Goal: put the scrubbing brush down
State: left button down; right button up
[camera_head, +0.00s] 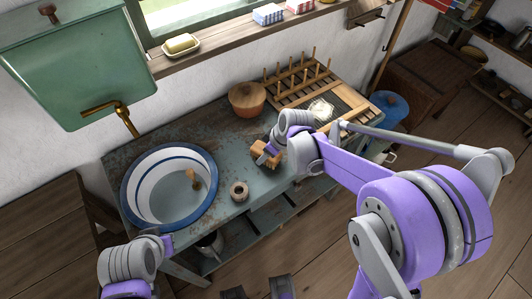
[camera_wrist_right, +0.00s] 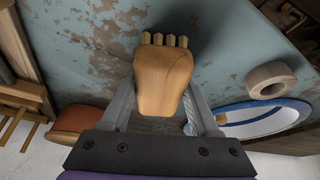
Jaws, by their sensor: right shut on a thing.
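The scrubbing brush is a small, pale wooden block with short bristle tufts (camera_wrist_right: 163,80). My right gripper (camera_wrist_right: 163,110) is shut on it, with one finger on each side in the right wrist view. In the head view the brush (camera_head: 262,155) is over the worn blue-grey bench top (camera_head: 226,142), between the basin and the wooden rack. I cannot tell whether it touches the bench. My left arm comes in at the lower left in front of the basin; its gripper (camera_head: 168,243) shows only in part, its fingers hidden.
A white basin with a blue rim (camera_head: 213,205) holds a wooden-handled thing. A small ring-shaped roll (camera_head: 239,191) stands beside it. A wooden peg rack (camera_head: 295,95) is at the right. Some bare bench lies around the brush.

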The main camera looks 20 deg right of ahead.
pick_arm(q)
jog(key=shift+s+f, duration=0.1)
jog(key=shift+f, duration=0.15)
pick_arm(e)
jog(key=shift+f, duration=0.25)
jog(key=o, duration=1)
jog(key=shift+s, duration=0.1)
jog(key=o, duration=0.3)
jog(key=shift+s, duration=0.1)
pick_arm(q)
jog(key=shift+r, duration=0.1)
